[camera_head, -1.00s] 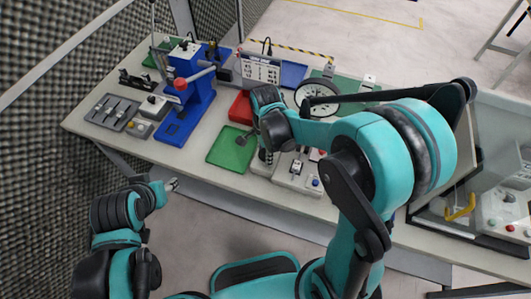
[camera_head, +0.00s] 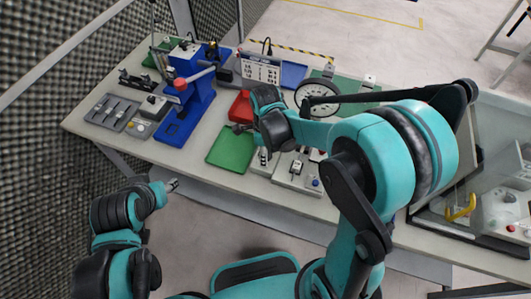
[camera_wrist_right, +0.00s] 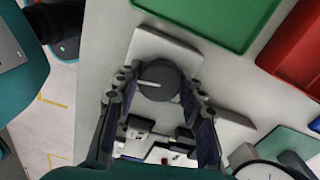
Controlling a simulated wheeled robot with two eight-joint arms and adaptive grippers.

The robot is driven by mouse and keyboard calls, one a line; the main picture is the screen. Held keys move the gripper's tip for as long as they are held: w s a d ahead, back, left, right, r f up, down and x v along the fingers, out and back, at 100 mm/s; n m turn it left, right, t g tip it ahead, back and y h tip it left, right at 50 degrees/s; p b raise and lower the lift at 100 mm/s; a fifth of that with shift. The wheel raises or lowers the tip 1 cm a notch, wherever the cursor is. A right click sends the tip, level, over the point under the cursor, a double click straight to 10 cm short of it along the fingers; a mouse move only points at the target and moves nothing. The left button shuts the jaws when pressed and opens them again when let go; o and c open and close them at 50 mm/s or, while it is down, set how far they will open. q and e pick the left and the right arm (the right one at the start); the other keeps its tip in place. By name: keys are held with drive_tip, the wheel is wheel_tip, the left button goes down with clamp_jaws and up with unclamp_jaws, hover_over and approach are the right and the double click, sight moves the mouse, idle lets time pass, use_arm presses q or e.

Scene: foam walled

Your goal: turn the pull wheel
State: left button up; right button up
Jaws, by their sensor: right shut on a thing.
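In the right wrist view, a dark round wheel (camera_wrist_right: 158,80) with a pale line across its face sits on a pale block (camera_wrist_right: 178,48). My right gripper (camera_wrist_right: 160,86) is shut on the wheel, a finger on either side of its rim. In the head view my right gripper (camera_head: 243,129) is over the table beside the green tray, and my own wrist hides the wheel. My left gripper (camera_head: 172,185) hangs in front of the table's near edge, away from everything. Its fingers are too small to tell whether they are open.
The green tray (camera_head: 231,150) and a red tray (camera_head: 240,106) are close to my right gripper. A blue press (camera_head: 187,105) is to the left. Fixtures with small switches (camera_head: 297,172) line the table's near edge.

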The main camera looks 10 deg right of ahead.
idle(0.3)
drive_tip(key=o, duration=1.2)
wheel_tip(320, 180, up, 12)
drive_tip(key=s+d+n+t, duration=0.2)
drive_tip(key=s+n, duration=0.1)
drive_tip(key=n, duration=0.4)
drive_tip(key=s+d+n+t, duration=0.1)
drive_tip(key=s+n, duration=0.3)
drive_tip(key=n, duration=0.4)
drive_tip(key=s+d+f+n+t, duration=0.1)
drive_tip(key=s+d+n+t, duration=0.1)
drive_tip(key=n, duration=0.5)
drive_tip(key=shift+s+d+n+t+b, duration=0.2)
drive_tip(key=shift+s+t, duration=0.15)
drive_tip(key=shift+t, duration=0.2)
drive_tip(key=shift+s+d+n+t+b, duration=0.2)
drive_tip(key=shift+s+t, duration=0.1)
drive_tip(key=shift+t, duration=0.25)
